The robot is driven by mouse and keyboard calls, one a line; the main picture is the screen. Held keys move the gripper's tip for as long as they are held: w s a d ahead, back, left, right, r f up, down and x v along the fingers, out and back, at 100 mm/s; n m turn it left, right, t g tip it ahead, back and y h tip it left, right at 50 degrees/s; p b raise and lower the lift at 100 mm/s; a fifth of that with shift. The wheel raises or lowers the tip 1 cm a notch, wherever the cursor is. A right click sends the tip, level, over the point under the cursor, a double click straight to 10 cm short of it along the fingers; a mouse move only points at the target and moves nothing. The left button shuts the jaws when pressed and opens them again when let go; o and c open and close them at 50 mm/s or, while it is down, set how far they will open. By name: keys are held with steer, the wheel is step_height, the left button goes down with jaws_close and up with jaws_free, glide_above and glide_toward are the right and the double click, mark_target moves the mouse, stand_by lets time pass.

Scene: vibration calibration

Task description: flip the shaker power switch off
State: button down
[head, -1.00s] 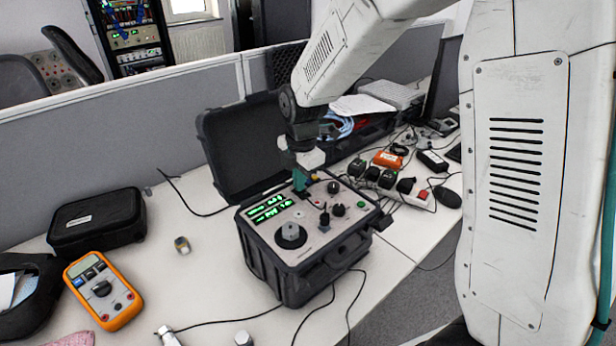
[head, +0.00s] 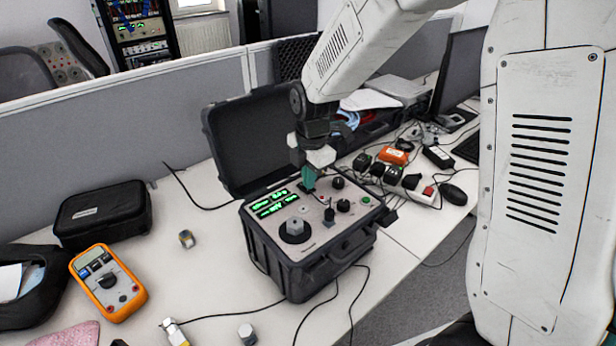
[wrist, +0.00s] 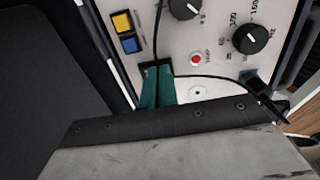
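The shaker unit (head: 262,236) is an open black case with a light control panel and lit green displays, standing on the desk. My gripper (head: 308,182) points down at the back part of the panel. In the wrist view its two teal fingers (wrist: 158,86) are together, with only a thin line between them. Their tips are at a small black rectangular frame (wrist: 155,66) in the panel, which looks like the power switch. The fingers cover most of it, so its position and any contact are unclear.
In the wrist view, a red button (wrist: 196,58), a black knob (wrist: 250,38) and yellow (wrist: 122,22) and blue (wrist: 130,44) buttons are close by. A thin black cable crosses the panel. The raised lid (head: 262,135) stands behind. An orange multimeter (head: 108,283) lies left.

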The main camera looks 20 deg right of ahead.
step_height(320, 180, up, 14)
steer(key=s, duration=0.1)
steer(key=shift+s+d, duration=0.25)
steer(key=shift+d, duration=0.05)
steer(key=shift+w+a+r, duration=0.1)
steer(key=shift+w+a, duration=0.25)
steer(key=shift+w, duration=0.25)
steer(key=f, duration=0.4)
steer(key=w+f, duration=0.1)
steer(key=f, duration=0.9)
steer(key=shift+w+a, duration=0.25)
steer(key=shift+a, duration=0.1)
steer(key=shift+a, duration=0.1)
